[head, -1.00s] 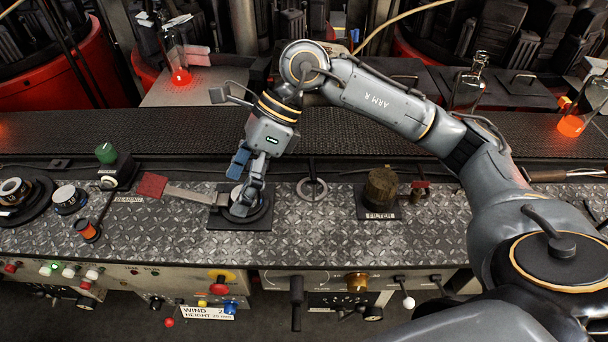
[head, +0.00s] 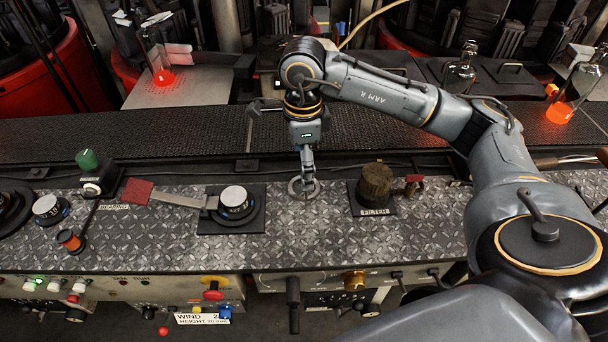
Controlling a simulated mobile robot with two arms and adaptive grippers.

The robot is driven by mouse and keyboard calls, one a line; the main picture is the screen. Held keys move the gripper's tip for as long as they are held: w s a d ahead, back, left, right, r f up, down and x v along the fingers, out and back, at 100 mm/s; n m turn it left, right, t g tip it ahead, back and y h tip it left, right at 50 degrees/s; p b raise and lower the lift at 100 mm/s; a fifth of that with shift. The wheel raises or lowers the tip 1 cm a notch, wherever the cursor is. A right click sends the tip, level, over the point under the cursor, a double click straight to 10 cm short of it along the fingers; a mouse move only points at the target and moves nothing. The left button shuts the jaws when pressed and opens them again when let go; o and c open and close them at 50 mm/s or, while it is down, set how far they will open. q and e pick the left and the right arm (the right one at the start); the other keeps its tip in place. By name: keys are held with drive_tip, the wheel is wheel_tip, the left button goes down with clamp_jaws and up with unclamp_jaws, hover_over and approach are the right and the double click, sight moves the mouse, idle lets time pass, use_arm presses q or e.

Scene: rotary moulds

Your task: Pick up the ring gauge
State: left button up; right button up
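The ring gauge (head: 294,190) is a flat grey metal ring lying on the diamond-plate bench top (head: 330,225). It lies between the black dial plate and the filter plate. My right gripper (head: 307,181) points down at it from above, and its fingers overlap the ring's upper middle in the picture. The fingers are seen nearly edge-on, so I cannot tell whether they are open or shut, or whether they touch the ring. Part of the ring is hidden behind them. My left gripper is not in view.
Left of the ring stands a dial (head: 236,201) on a black plate, with a red-ended flat bar (head: 175,198) beside it. Right of it is a brown cylinder (head: 375,182) on a plate labelled FILTER. A dark conveyor belt (head: 200,138) runs behind.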

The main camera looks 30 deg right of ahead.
wheel_tip(320, 180, down, 5)
drive_tip(key=shift+d+f+p, duration=0.1)
drive_tip(key=shift+d+p, duration=0.05)
drive_tip(key=shift+p, duration=0.55)
drive_tip(key=c, duration=1.3)
